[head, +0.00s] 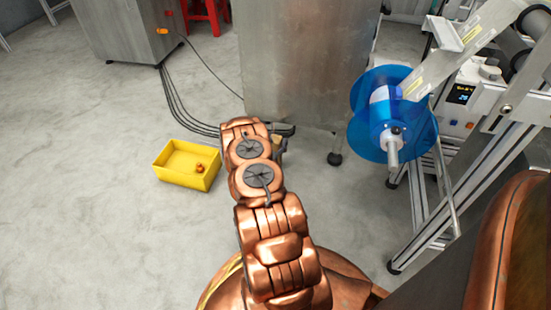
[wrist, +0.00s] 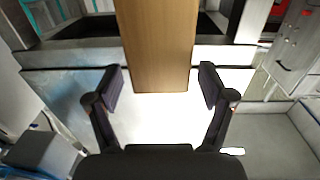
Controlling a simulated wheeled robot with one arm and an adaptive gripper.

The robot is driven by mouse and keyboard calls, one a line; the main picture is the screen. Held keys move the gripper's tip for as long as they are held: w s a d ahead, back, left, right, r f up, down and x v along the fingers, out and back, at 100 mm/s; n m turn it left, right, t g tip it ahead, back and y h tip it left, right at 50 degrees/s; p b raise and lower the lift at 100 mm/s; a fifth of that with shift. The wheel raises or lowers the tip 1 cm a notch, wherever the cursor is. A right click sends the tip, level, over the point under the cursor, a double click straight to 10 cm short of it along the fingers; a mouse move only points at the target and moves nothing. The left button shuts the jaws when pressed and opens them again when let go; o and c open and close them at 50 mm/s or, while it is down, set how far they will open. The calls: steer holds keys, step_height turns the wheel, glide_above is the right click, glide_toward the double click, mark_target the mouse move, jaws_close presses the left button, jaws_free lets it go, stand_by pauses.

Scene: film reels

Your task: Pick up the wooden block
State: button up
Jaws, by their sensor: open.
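The wooden block (wrist: 158,45) is a plain tan, straight-sided piece in the wrist view. It runs from the top edge down to about the middle, where its near end lies. My gripper (wrist: 161,84) is open, with one dark finger on each side of the block's near end. Gaps show between the block and both fingers. I cannot tell how deep the block's end sits between the fingertips. In the head view my copper arm hides most of the gripper, and only a small tan patch (head: 279,148) shows beside it, perhaps the block.
A yellow bin (head: 170,175) with a small orange item stands on the floor at left. A metal cabinet (head: 300,60) is just beyond my arm. A blue reel (head: 420,128) on a metal-framed machine stands at right. Cables run along the floor. Open floor lies at left.

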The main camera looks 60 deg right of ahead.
steer(key=shift+w+d, duration=0.2)
steer(key=shift+d, duration=0.45)
jaws_close()
stand_by(0.4)
